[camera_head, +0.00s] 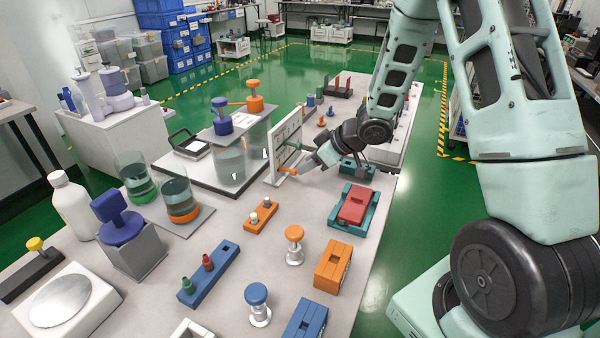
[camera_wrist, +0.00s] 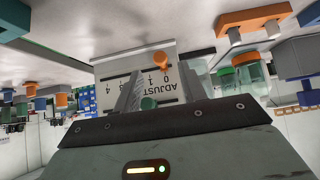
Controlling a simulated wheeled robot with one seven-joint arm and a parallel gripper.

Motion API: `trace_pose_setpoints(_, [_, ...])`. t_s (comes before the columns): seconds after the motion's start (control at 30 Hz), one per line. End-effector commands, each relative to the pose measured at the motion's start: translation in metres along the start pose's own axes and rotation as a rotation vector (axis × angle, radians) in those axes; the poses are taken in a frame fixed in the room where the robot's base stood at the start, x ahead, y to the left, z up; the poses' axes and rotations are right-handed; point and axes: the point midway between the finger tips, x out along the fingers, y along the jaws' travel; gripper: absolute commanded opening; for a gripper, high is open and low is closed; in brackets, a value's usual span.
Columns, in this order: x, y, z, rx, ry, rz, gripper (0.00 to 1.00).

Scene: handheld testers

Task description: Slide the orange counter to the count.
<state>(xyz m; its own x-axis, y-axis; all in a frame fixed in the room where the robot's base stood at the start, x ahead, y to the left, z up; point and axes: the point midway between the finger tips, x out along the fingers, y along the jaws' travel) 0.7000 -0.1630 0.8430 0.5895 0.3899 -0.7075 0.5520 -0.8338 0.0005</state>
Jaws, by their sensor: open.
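An upright white panel (camera_head: 283,155) stands on the table, facing my gripper. In the wrist view the panel (camera_wrist: 112,68) appears upside down, with "ADJUST" and printed numbers, 0 and 1 among them. The orange counter (camera_wrist: 160,60) sticks out from it close to the 1; it also shows low on the panel in the head view (camera_head: 287,170).
A glass tank (camera_head: 230,160) with blue and orange knobs stands left of the panel. A red and teal block (camera_head: 354,205) and an orange two-peg block (camera_head: 261,215) lie in front. Other testers stand along the table; its right edge runs below my arm.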

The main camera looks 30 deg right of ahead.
Motion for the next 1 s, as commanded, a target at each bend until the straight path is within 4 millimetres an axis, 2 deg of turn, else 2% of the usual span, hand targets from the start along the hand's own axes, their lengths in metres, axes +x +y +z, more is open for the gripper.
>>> trace_pose_setpoints(0.03, [0.011,-0.001,0.002,-0.001,-0.001,-0.003,0.41])
trace_pose_setpoints(0.1, [0.021,-0.001,0.001,-0.001,-0.001,-0.002,0.41])
trace_pose_setpoints(0.23, [0.034,-0.001,0.0,-0.001,0.0,-0.002,0.41])
trace_pose_setpoints(0.63, [0.04,0.0,0.0,0.0,0.0,0.0,0.41])
trace_pose_setpoints(0.77, [0.039,0.0,0.0,0.0,0.0,0.0,0.05])
trace_pose_setpoints(0.8, [0.039,0.0,0.0,0.0,0.0,0.0,0.0])
trace_pose_setpoints(1.0, [0.039,0.0,-0.001,0.0,0.0,0.0,0.0])
